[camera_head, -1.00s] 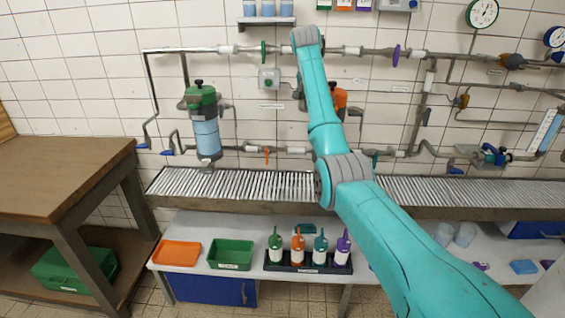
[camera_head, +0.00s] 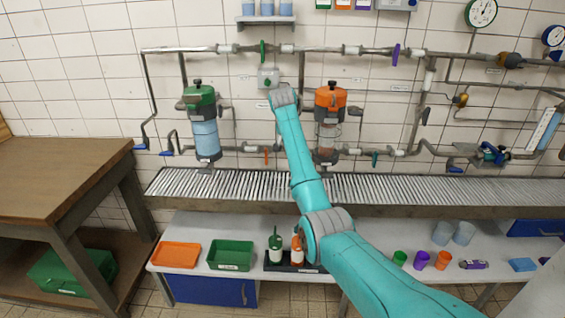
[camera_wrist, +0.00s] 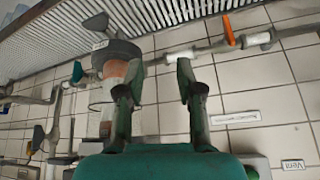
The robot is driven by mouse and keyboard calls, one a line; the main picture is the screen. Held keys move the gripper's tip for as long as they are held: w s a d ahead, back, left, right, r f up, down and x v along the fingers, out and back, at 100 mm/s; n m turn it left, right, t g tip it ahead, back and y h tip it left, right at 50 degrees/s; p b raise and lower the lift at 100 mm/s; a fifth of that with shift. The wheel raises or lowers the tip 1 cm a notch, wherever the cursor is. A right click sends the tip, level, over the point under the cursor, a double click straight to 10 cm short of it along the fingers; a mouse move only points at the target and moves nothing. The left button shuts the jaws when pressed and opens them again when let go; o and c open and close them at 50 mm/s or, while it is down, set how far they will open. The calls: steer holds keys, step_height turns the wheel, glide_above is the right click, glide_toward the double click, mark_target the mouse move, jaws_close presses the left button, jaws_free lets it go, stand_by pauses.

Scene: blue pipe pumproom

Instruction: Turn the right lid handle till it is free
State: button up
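The right filter housing has an orange lid (camera_head: 330,97) with a dark handle (camera_head: 332,84) on top, mounted on the wall pipes in the head view. The lid handle cannot be made out there. My gripper (camera_wrist: 160,72) is open with nothing between its fingers. In the head view my fingers are hidden by my wrist, left of the orange lid.
The left housing with a green lid (camera_head: 200,95) hangs nearby. Wall pipes carry an orange lever (camera_wrist: 228,30) and a teal lever (camera_wrist: 77,72). A grey box (camera_head: 268,78) is close to my wrist. A ribbed drain shelf (camera_head: 440,191) runs below.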

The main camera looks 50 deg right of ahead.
steer(key=w+a+f, duration=0.1)
steer(key=a+f, duration=0.2)
steer(key=f, duration=0.4)
steer(key=shift+w+f, duration=0.1)
